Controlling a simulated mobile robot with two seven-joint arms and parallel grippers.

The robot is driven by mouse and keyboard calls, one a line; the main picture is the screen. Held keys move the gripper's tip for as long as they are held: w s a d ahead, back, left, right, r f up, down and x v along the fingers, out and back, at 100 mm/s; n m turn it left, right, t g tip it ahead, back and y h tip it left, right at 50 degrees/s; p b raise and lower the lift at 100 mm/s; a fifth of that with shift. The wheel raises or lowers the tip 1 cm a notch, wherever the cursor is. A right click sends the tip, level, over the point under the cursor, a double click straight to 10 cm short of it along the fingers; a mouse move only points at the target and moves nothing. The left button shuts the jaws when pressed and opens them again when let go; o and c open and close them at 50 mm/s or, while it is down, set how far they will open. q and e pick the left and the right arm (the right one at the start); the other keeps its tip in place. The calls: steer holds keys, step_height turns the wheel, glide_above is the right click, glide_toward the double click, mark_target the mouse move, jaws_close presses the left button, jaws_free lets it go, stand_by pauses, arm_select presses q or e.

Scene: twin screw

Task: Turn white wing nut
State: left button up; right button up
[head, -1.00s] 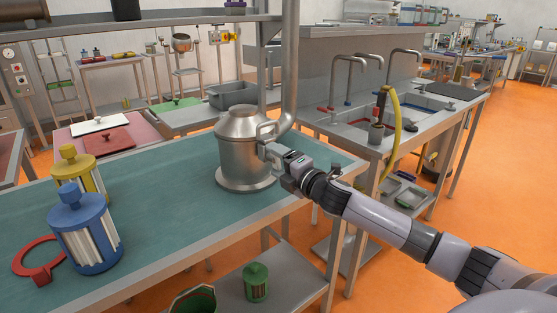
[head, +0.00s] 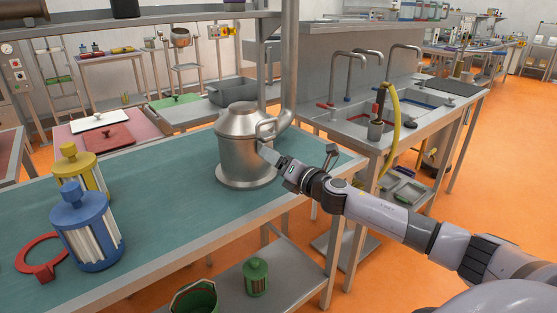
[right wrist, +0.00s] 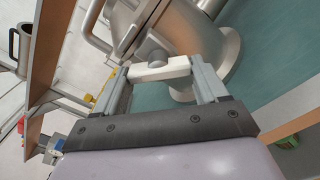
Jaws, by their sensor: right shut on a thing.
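A steel housing (head: 244,150) with a domed lid and a pipe at its upper right stands on the teal bench top. In the right wrist view, a white wing nut (right wrist: 158,71) sits against the housing (right wrist: 182,32) on a round grey boss. My right gripper (right wrist: 160,72) is shut on the wing nut, with a finger at each of its ends. In the head view my right gripper (head: 268,150) is at the housing's right side, and the nut is hidden there. My left gripper is not in view.
A blue filter cartridge (head: 86,228), a yellow one (head: 77,172) and a red ring wrench (head: 42,258) are at the bench's left. A green cartridge (head: 255,277) is on the shelf below. The teal bench top (head: 160,190) is clear between cartridges and housing.

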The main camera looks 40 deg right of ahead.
steer(key=shift+r, duration=0.15)
stand_by(0.3)
steer(key=o, duration=1.1)
steer(key=shift+c, duration=0.2)
steer(key=shift+w, duration=0.1)
steer(key=s+b, duration=0.1)
steer(key=s, duration=0.6)
steer(key=shift+d+b, duration=0.3)
steer(key=shift+b, duration=0.05)
